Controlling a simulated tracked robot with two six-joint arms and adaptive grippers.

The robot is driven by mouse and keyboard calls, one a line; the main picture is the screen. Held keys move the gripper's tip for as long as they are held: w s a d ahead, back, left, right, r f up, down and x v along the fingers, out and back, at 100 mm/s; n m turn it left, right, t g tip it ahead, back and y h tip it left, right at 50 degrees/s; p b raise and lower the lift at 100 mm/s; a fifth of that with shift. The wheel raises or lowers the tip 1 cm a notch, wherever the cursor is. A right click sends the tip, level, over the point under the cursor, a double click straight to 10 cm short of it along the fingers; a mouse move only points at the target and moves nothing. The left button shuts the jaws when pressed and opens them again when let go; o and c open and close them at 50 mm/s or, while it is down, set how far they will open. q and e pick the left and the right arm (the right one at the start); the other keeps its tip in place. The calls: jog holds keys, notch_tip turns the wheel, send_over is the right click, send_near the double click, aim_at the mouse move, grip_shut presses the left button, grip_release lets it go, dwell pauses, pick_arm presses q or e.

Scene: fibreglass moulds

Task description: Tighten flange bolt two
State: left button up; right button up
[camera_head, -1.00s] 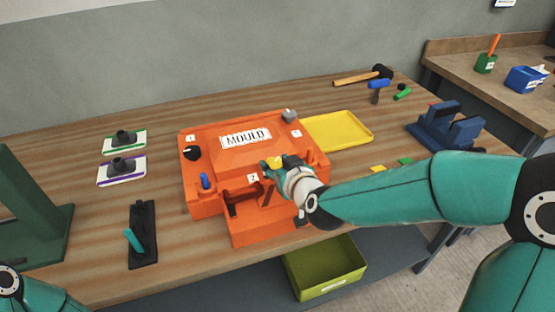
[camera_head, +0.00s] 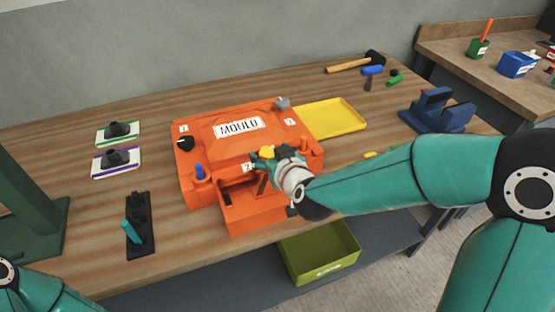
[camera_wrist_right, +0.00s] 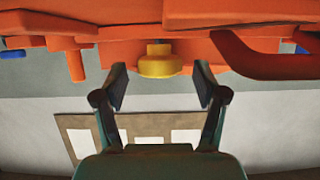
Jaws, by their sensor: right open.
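The orange mould (camera_head: 225,153) sits on the bench with a "MOULD" plate on top and small number labels near its corners. A label reading 2 (camera_head: 248,167) is on its front side, beside my right gripper (camera_head: 259,160). A yellow round bolt head (camera_head: 267,152) shows just behind the gripper. In the right wrist view the yellow bolt head (camera_wrist_right: 160,62) lies between and just beyond the fingertips of my open right gripper (camera_wrist_right: 162,82), apart from both. A blue knob (camera_head: 200,171), a black knob (camera_head: 185,143) and a grey knob (camera_head: 282,103) stand at other corners. My left gripper is out of view.
A yellow tray (camera_head: 335,118) lies behind the mould at right. Beyond are a hammer (camera_head: 350,66) and a blue vise-like block (camera_head: 437,112). A black holder (camera_head: 138,225) and two small mats are at left. A green bin (camera_head: 318,252) is below the bench edge.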

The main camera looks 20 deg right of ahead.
jog(key=v, duration=1.1)
jog(key=shift+s+r, duration=0.1)
jog(key=shift+s, duration=0.2)
